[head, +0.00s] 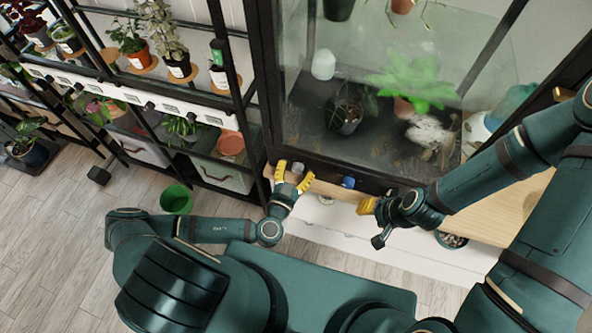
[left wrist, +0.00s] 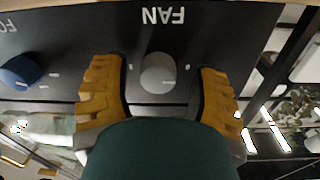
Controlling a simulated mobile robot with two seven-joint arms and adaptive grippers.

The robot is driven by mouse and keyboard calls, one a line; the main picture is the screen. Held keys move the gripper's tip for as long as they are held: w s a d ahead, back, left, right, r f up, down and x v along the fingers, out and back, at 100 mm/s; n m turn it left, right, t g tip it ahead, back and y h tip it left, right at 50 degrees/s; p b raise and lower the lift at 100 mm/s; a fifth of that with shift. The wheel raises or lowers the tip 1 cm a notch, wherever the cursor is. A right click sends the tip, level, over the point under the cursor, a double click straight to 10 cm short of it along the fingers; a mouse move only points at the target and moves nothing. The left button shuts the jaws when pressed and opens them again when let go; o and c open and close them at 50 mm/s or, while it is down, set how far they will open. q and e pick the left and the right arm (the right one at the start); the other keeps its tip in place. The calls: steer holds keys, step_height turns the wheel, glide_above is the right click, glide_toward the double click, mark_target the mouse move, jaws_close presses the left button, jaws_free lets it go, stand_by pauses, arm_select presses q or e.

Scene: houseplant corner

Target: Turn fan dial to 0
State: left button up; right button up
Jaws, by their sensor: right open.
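The fan dial (left wrist: 158,73) is a round light-grey knob on a black panel (left wrist: 60,35), under the word FAN, which appears upside down in the left wrist view. Small marks sit on both sides of it; I cannot read its setting. My left gripper (head: 294,176) is open, with one yellow finger on each side of the dial and a visible gap to it in the left wrist view (left wrist: 159,88). In the head view the dial (head: 297,169) shows between the fingers. My right gripper (head: 367,206) is open and empty, in front of the cabinet's lower ledge.
A blue knob (head: 348,182) sits on the same panel, right of the fan dial in the head view. The glass plant cabinet (head: 330,95) rises behind the panel. Shelves with potted plants stand at left, and a green bin (head: 176,199) is on the floor (head: 55,225).

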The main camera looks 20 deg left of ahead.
arm_select(q)
steer(key=shift+s, duration=0.1)
steer(key=s, duration=1.1)
steer(key=shift+s+a, duration=0.4)
steer(key=shift+a, duration=0.05)
